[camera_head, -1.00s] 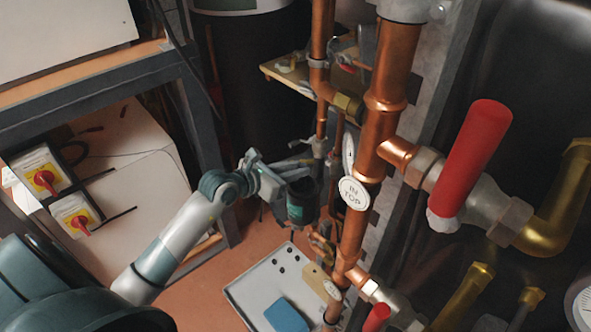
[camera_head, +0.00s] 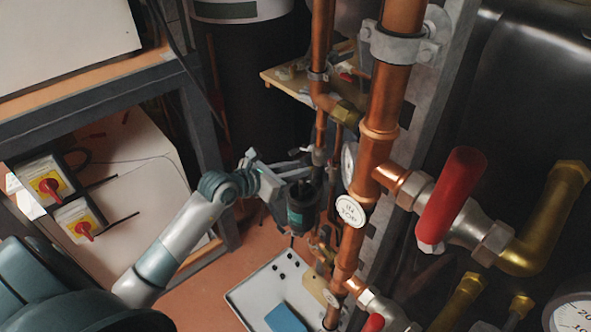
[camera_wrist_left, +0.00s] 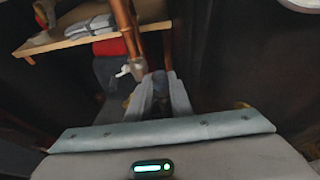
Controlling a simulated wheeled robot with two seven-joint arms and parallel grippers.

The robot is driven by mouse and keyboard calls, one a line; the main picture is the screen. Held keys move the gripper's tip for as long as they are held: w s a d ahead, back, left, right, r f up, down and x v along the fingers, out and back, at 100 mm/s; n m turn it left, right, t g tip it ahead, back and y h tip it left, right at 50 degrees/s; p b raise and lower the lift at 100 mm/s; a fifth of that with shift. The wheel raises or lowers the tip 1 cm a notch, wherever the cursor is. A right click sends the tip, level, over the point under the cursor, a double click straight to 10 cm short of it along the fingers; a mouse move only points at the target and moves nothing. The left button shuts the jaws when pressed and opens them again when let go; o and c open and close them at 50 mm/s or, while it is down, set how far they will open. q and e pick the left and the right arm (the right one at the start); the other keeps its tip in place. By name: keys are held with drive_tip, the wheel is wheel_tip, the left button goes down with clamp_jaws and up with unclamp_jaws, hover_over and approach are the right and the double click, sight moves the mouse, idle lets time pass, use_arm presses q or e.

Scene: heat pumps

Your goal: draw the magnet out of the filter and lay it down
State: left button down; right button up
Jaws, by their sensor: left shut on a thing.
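The filter (camera_head: 302,207) is a dark cylinder with a teal label, beside the copper pipes in the middle of the head view. My left gripper (camera_head: 303,168) reaches in from the left at the filter's top. In the left wrist view, its two fingers (camera_wrist_left: 162,92) are close together, shut on a small dark thing between them. This is likely the magnet, but its shape is mostly hidden by the fingers. I cannot tell how much of it sits inside the filter. My right gripper is not in view.
Copper pipes (camera_head: 376,150) and a red-handled valve (camera_head: 451,195) stand close on the right. A pale tray (camera_head: 262,288) with a blue block (camera_head: 285,318) lies below the filter. A wooden shelf (camera_head: 283,82) is behind. Red switches (camera_head: 48,186) are at the left.

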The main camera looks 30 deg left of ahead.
use_arm(q)
drive_tip(key=shift+r, duration=0.2)
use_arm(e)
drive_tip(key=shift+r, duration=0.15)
